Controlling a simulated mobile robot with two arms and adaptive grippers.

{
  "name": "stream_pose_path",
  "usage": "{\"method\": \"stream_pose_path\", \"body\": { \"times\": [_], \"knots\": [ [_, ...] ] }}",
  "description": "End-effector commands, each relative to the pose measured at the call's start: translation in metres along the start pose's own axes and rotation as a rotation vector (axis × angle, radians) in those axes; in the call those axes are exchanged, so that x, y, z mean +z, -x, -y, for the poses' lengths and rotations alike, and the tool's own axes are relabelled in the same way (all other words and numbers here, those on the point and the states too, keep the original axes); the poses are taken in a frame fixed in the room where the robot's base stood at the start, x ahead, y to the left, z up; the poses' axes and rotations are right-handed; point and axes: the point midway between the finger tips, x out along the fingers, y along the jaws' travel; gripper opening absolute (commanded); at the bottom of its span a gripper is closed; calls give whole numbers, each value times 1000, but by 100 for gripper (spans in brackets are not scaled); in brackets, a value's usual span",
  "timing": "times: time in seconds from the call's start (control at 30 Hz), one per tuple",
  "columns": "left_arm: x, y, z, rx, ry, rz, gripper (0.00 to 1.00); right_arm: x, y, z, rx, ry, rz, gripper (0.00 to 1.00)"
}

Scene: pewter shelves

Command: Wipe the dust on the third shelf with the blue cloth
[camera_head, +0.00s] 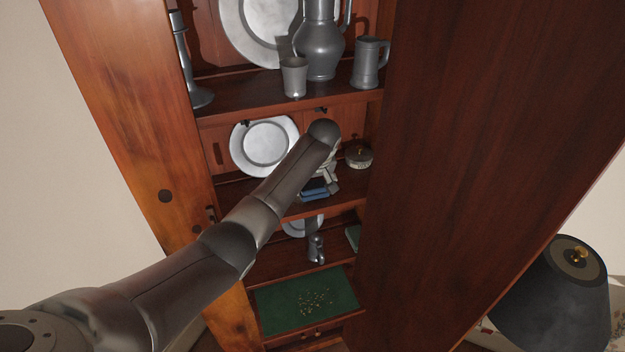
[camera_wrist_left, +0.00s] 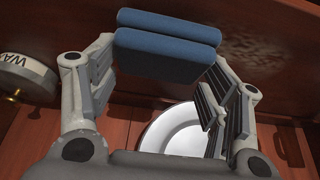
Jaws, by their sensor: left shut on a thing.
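My left gripper (camera_head: 326,184) reaches into the shelf that holds a large pewter plate and a round lidded tin. It is shut on the folded blue cloth (camera_head: 314,190). In the left wrist view the cloth (camera_wrist_left: 167,45) sits between the two fingers, close to the wooden shelf board. I cannot tell whether it touches the board. A mottled, dusty-looking patch (camera_wrist_left: 268,35) shows on the board beside the cloth. In the head view my arm hides part of this shelf (camera_head: 238,192). My right gripper is not in view.
The plate (camera_head: 266,145) leans at the back left and the tin (camera_head: 358,156) stands at the right. A jug (camera_head: 319,45), cup (camera_head: 294,77) and mug (camera_head: 367,65) stand above. Below are a small pewter vessel (camera_head: 315,248) and a green surface (camera_head: 285,303) with crumbs.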

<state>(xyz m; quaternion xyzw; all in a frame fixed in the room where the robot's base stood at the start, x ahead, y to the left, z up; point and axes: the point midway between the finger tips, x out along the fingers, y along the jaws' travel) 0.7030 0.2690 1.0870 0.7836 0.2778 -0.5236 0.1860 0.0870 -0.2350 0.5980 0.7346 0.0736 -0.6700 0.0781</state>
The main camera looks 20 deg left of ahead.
Motion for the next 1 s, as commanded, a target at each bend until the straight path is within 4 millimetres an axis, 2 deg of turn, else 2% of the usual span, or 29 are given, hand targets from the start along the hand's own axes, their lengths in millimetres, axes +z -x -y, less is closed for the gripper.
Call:
{"method": "stream_pose_path", "body": {
  "times": [0.13,0.3,0.53,0.8,1.0],
  "knots": [
    [1,-1,16,-4,0,1,36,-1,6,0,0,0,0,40],
    [2,-3,29,-5,1,2,36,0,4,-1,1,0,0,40],
    [2,-3,36,-6,0,3,36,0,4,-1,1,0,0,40],
    [3,-2,60,-7,1,5,36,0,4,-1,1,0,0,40],
    [3,-1,69,-7,0,5,36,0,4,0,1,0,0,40]
  ]
}}
